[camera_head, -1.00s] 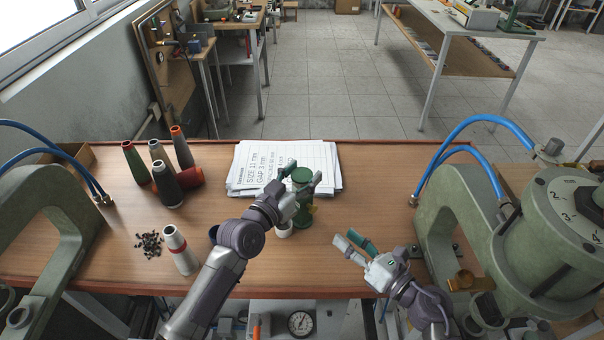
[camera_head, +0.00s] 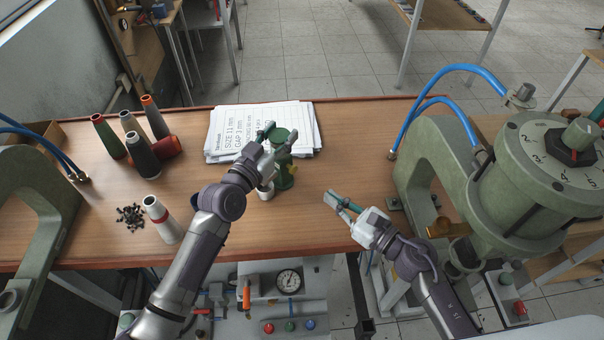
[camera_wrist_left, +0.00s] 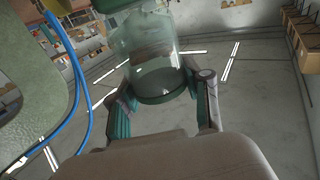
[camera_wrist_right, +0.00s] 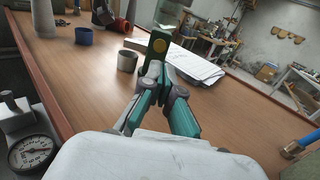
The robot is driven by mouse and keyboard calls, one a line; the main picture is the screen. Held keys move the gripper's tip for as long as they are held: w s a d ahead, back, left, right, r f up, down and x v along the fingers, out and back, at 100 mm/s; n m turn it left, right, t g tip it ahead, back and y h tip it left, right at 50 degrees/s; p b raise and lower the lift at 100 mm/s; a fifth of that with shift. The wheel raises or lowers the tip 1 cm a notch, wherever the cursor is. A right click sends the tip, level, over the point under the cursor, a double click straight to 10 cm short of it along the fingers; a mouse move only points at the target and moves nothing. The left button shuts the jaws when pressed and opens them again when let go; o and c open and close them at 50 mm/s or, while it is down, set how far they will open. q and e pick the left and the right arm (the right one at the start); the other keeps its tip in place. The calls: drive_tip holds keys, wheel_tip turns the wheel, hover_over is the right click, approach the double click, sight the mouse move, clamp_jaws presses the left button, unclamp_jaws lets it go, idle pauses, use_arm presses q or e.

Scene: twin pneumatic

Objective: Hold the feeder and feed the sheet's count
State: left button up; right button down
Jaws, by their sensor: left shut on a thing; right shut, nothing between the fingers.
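The feeder (camera_head: 284,178) is a green-capped clear cylinder with a green base and a small brass part. My left gripper (camera_head: 279,143) is shut around it; the left wrist view shows the clear body (camera_wrist_left: 155,65) between the fingers. The sheet (camera_head: 232,122) lies on a paper stack behind it; I read "SIZE 11 mm" and "GAP 3 mm", but its count line is too small to read. My right gripper (camera_head: 336,199) is shut and empty, to the right and in front of the feeder. In the right wrist view the feeder (camera_wrist_right: 158,44) shows beyond its fingers.
A small pale cup (camera_head: 266,192) stands beside the feeder. Green presses stand at the left (camera_head: 40,210) and right (camera_head: 440,160). Bare tabletop lies around my right gripper.

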sight(295, 170)
drive_tip(key=x, duration=1)
drive_tip(key=shift+x, duration=1.05)
drive_tip(key=v, duration=1)
drive_tip(key=shift+s, duration=0.1)
